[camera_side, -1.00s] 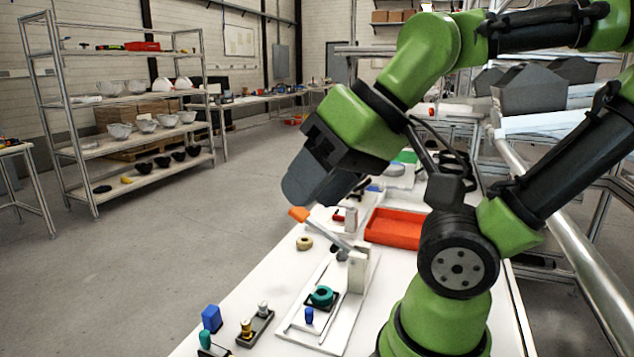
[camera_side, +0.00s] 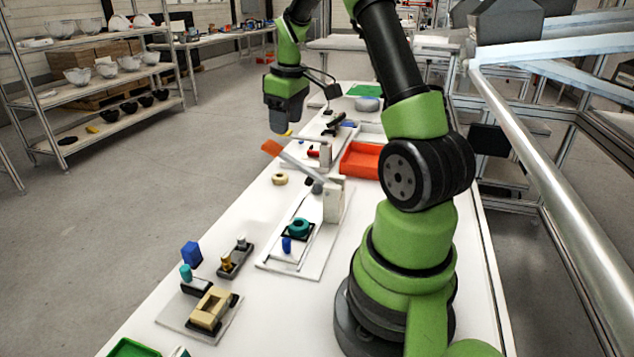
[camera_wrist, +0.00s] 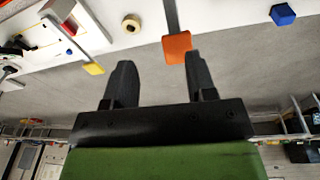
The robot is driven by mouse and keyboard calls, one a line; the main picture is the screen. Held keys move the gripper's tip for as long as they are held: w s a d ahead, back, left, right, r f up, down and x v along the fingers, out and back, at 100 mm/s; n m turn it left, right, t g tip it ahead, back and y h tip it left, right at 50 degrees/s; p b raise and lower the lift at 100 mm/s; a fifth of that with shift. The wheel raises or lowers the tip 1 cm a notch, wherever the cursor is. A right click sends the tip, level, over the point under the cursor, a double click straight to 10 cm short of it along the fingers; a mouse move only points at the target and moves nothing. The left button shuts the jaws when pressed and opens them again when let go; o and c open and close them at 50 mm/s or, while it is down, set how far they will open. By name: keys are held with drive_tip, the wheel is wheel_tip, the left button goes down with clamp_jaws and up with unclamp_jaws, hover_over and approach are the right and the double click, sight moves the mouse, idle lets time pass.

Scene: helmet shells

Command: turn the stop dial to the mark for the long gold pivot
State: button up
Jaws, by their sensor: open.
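My gripper (camera_wrist: 160,68) is open and empty in the wrist view, its two black fingers apart above the floor past the bench edge. In the side view my gripper (camera_side: 286,130) hangs over the bench's far left edge, its fingertips hard to make out. A teal ring (camera_side: 299,227) sits on a black base on the white press plate, with a blue peg (camera_side: 286,244) beside it. I cannot tell whether this ring is the stop dial; no marks are readable. A gold pivot (camera_side: 227,262) stands in a dark grey holder beside a silver pivot (camera_side: 241,243).
The press lever's orange handle (camera_side: 271,148) slants up near my gripper; it also shows in the wrist view (camera_wrist: 177,48). A red tray (camera_side: 362,161), a cream ring (camera_side: 280,179), a blue block (camera_side: 191,253) and a tan fixture (camera_side: 211,309) stand on the bench.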

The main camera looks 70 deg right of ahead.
drive_tip(key=n+g, duration=0.1)
approach(318, 186)
drive_tip(key=w+d, duration=0.1)
drive_tip(key=d, duration=0.1)
drive_tip(key=shift+s+a+y, duration=0.1)
drive_tip(key=shift+y, duration=0.3)
wheel_tip(318, 186, down, 9)
drive_tip(key=shift+f, duration=0.25)
drive_tip(key=shift+c, duration=0.4)
drive_tip(key=c, duration=0.8)
drive_tip(key=shift+m, duration=1.5)
drive_tip(key=shift+c, duration=0.2)
drive_tip(key=o, duration=0.9)
